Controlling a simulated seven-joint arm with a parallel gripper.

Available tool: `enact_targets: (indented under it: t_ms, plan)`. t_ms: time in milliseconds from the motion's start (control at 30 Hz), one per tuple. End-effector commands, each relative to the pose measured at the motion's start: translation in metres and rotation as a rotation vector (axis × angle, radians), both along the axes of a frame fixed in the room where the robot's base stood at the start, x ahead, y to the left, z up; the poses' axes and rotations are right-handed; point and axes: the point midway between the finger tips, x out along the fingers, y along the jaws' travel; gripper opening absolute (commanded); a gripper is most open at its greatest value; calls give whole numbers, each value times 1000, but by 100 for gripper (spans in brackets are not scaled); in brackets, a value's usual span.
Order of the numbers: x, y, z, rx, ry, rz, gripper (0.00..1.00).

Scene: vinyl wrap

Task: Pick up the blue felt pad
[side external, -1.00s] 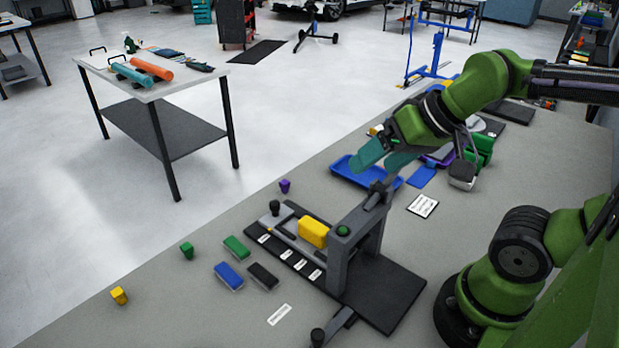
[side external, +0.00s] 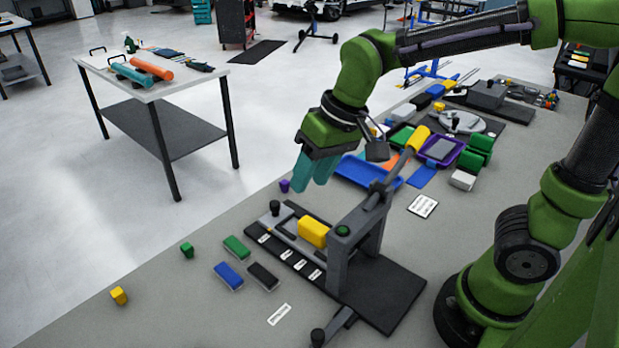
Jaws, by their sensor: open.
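The blue felt pad (side external: 229,274) lies flat on the grey bench, a small blue block with a pale lower edge. A green pad (side external: 236,247) lies above it in the picture and a black pad (side external: 263,276) to its right. My gripper (side external: 311,178) has teal fingers pointing down. It is open and empty, well above the bench, up and to the right of the blue pad and apart from it.
A dark fixture (side external: 375,285) with a grey upright frame and a yellow block (side external: 313,231) stands right of the pads. A blue tray (side external: 366,174) is behind my gripper. Small green (side external: 187,250) and yellow (side external: 119,295) pieces sit at left.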

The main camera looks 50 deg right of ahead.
Motion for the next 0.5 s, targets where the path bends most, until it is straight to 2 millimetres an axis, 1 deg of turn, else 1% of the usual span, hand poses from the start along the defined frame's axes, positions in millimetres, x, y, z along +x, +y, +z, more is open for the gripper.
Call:
enact_targets:
  t_ms: [33, 100, 167, 300, 400, 500]
  plan:
    - [14, 15, -7, -20, 42, 32, 43]
    - [32, 35, -15, -48, 90, 66, 43]
    - [46, 53, -24, -76, 130, 90, 43]
    - [76, 94, -48, -144, 210, 135, 43]
    - [92, 118, -62, -188, 249, 143, 43]
    - [105, 132, -66, -216, 264, 130, 43]
